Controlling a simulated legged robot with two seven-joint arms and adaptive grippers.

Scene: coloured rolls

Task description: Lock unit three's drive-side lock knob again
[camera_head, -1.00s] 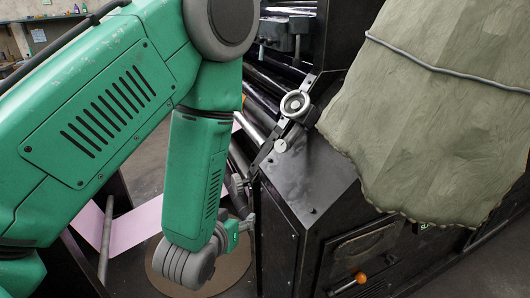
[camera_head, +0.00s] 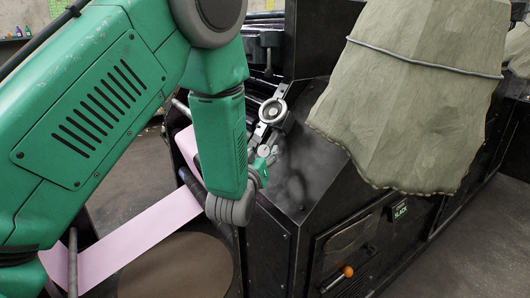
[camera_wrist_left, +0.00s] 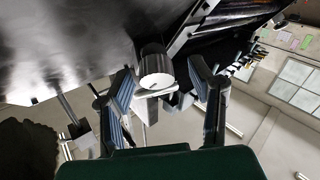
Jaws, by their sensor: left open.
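A small round knob with a pale end face (camera_head: 265,150) sits on the sloping bracket of the black machine, below a silver ring-shaped part (camera_head: 272,111). I take it for the lock knob, though no unit number shows. My left gripper (camera_head: 263,164) is right at this knob in the head view, partly hidden behind my own wrist. In the left wrist view the open fingers (camera_wrist_left: 160,72) stand on either side of a dark cylinder with a white face (camera_wrist_left: 157,81), with gaps visible. I cannot tell the knob's lock position. My right gripper is not in view.
An olive cloth cover (camera_head: 415,100) hangs at the right over the machine. A pink web (camera_head: 140,235) runs at the lower left, beside a brown disc (camera_head: 180,268).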

